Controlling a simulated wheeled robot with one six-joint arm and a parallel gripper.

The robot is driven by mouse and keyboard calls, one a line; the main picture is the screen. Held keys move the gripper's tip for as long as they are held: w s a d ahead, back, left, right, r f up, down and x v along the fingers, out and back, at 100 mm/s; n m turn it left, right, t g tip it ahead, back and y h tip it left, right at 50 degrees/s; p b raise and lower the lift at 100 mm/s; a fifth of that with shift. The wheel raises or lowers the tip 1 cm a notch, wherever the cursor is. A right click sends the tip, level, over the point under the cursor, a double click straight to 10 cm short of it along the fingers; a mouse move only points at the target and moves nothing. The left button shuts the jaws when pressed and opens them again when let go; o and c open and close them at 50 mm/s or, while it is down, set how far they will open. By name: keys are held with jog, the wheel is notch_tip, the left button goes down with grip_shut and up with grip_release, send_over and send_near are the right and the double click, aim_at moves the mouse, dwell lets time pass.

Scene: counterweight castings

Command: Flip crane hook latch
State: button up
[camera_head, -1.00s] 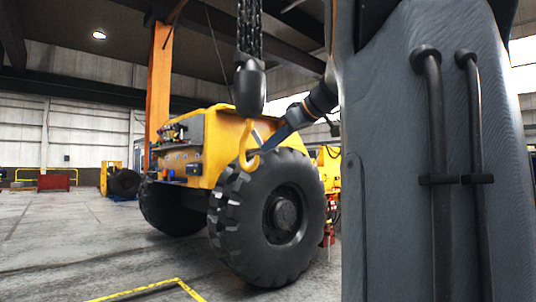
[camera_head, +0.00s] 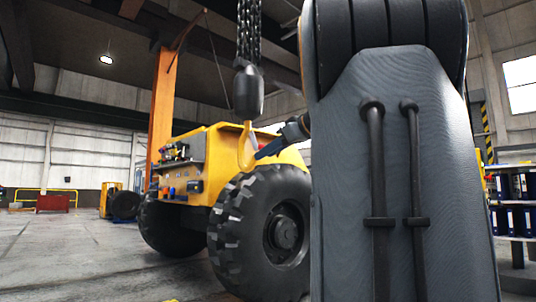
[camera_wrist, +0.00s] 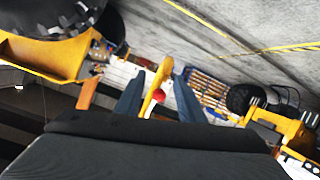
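The yellow crane hook (camera_head: 246,148) hangs below a dark rounded block (camera_head: 248,92) on a chain, in front of the yellow vehicle. In the wrist view a yellow bar that looks like the hook (camera_wrist: 157,85) lies between my two blue-grey fingers. A red spot shows beside it; I cannot tell whether it is part of the hook. I cannot make out the latch. My gripper (camera_head: 268,149) reaches the right side of the hook from the right. In the wrist view my gripper (camera_wrist: 158,102) has its fingers apart, with gaps beside the bar.
A yellow vehicle (camera_head: 200,163) with big black tyres (camera_head: 268,230) stands behind and below the hook. An orange post (camera_head: 160,110) rises behind it. Shelves with blue items (camera_head: 513,190) stand at the right.

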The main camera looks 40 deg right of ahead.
jog(key=shift+r, duration=0.1)
jog(key=v, duration=0.7)
jog(key=shift+s, duration=0.35)
dwell(0.4)
